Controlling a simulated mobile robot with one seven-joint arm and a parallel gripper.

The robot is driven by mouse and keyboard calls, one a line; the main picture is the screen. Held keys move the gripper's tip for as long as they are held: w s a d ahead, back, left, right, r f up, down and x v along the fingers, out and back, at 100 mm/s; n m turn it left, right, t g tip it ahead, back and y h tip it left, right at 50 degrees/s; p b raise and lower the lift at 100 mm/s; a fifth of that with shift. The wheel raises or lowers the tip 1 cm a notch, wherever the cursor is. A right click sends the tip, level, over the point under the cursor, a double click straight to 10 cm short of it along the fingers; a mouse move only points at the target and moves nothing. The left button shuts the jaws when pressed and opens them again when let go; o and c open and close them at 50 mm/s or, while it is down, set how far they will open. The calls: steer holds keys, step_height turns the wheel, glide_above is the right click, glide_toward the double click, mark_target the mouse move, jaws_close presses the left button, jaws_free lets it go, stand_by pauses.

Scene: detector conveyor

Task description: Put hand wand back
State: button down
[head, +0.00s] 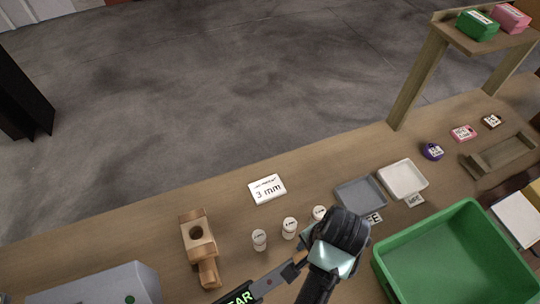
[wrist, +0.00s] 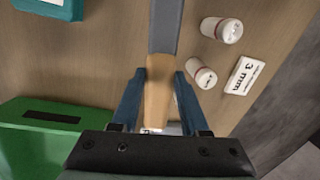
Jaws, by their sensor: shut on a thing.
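My gripper (wrist: 158,88) is shut on the hand wand (wrist: 165,28). In the wrist view its tan part lies between the two dark blue fingers, and its long grey part runs away to the top edge. In the head view the dark, slim wand (head: 272,280) reaches down-left from my gripper (head: 308,262), above the front of the bench. Part of a glowing green label, ending in "AR", shows near the bottom edge. The fingertips are mostly hidden in the head view. A wooden block stand (head: 198,238) with a round hole stands left of the wand.
White jars (head: 259,240) and a "3 mm" card (head: 267,188) stand behind the wand. A grey tray (head: 360,194), a white tray (head: 403,178) and a green bin (head: 383,262) are to the right. A wooden cradle (head: 500,155) lies farther right, near a raised shelf (head: 462,38).

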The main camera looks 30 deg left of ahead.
steer(key=shift+a+r+m+h, duration=0.3)
steer(key=shift+a+r+m, duration=0.1)
steer(key=shift+m, duration=0.1)
steer(key=shift+s+a+r+m+g+h+p, duration=0.1)
steer(key=shift+s+a+m+g+h+p, duration=0.25)
steer(key=shift+m, duration=0.25)
step_height(320, 180, down, 10)
steer(key=shift+w+f+p, duration=0.1)
steer(key=shift+p, duration=0.25)
steer(key=shift+f, duration=0.1)
steer(key=shift+c, duration=2.1)
jaws_free()
steer(key=shift+d, duration=0.1)
